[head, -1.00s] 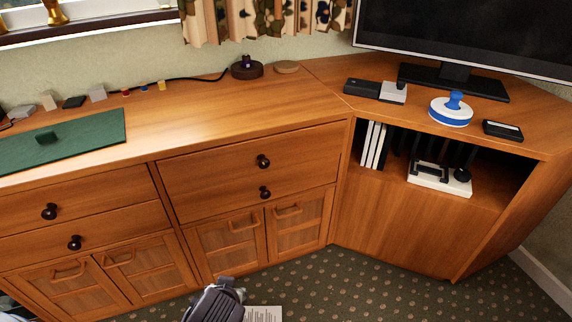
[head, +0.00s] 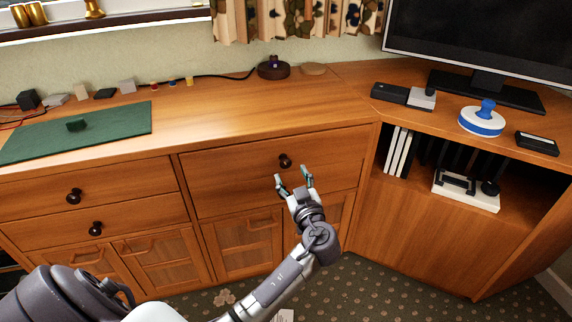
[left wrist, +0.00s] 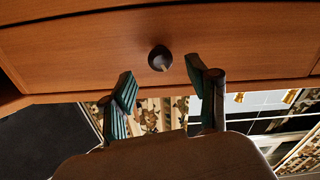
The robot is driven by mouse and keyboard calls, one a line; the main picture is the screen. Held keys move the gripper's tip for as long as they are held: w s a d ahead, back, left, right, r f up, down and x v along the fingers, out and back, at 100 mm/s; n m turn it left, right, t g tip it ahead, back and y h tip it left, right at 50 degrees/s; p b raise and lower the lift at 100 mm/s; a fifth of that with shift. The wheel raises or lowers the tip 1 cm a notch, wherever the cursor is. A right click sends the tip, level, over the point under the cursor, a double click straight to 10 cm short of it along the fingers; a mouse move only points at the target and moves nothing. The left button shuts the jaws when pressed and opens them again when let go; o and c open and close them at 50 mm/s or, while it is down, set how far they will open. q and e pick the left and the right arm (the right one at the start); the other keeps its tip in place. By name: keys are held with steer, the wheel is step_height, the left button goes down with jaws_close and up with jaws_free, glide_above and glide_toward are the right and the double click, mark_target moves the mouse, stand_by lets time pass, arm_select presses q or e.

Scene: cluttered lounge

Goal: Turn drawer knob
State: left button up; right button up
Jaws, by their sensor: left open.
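My left gripper (head: 294,181) is open in front of the wooden cabinet, just below a dark round drawer knob (head: 285,161). That knob sits on the upper right drawer (head: 230,170). In the left wrist view the knob (left wrist: 160,58) stands beyond and between the two open fingertips (left wrist: 160,85), apart from both. Two more dark knobs show on the left drawers, an upper one (head: 74,196) and a lower one (head: 96,229). My right gripper is not in view.
The cabinet top (head: 230,110) holds a green mat (head: 110,130), several small blocks and a dark round base (head: 274,70). A blue and white round object (head: 481,120) and a screen (head: 480,40) stand at right. Open shelf (head: 425,170) below.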

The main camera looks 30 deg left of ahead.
mark_target(287, 165)
arm_select(q)
steer(key=x, duration=0.4)
steer(key=shift+w+a, duration=0.2)
steer(key=shift+a, duration=0.05)
steer(key=shift+w+a, duration=0.4)
steer(key=shift+a, duration=0.1)
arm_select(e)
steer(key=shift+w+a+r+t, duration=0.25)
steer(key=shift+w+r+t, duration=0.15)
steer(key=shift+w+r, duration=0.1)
